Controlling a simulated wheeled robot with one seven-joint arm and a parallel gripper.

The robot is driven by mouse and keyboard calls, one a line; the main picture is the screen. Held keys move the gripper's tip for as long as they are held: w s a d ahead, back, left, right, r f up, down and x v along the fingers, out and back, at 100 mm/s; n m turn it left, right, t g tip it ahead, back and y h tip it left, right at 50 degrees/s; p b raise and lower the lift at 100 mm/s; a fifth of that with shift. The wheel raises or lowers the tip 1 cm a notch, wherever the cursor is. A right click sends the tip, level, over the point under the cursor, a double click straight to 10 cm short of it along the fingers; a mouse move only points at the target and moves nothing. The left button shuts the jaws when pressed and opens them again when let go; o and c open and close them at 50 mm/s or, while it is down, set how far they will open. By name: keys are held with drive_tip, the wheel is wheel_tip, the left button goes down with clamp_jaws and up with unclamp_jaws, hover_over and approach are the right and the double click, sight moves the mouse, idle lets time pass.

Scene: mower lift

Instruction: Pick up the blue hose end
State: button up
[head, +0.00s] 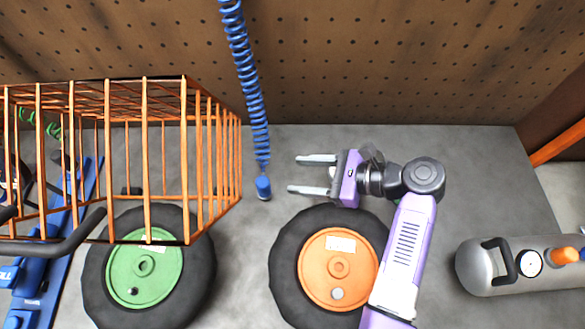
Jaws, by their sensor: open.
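The blue hose (244,80) is coiled and hangs down in front of the pegboard. Its blue end (263,187) is a short cylinder at the bottom of the coil, over the grey surface. My gripper (312,174) is to the right of the hose end, with its two fingers pointing left toward it. The fingers are open and empty, and a gap separates their tips from the hose end. I cannot tell from this view how their heights compare.
An orange wire cage (145,160) stands close on the left. A green-hubbed wheel (146,268) and an orange-hubbed wheel (330,268) lie nearer. A silver tank (485,268) with a gauge is at right. A brown pegboard (390,60) closes the back. Grey surface right of my gripper is clear.

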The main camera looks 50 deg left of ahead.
sight(267, 182)
drive_tip(key=shift+n+g+h, duration=0.3)
drive_tip(key=shift+g, duration=0.6)
drive_tip(key=s, duration=0.1)
drive_tip(key=s+a, duration=0.1)
drive_tip(key=s, duration=0.2)
drive_tip(key=shift+a+f, duration=0.2)
drive_tip(key=shift+a, duration=0.2)
drive_tip(key=shift+p+x, duration=0.7)
drive_tip(key=shift+x, duration=2.3)
drive_tip(key=shift+w+f, duration=0.1)
clamp_jaws()
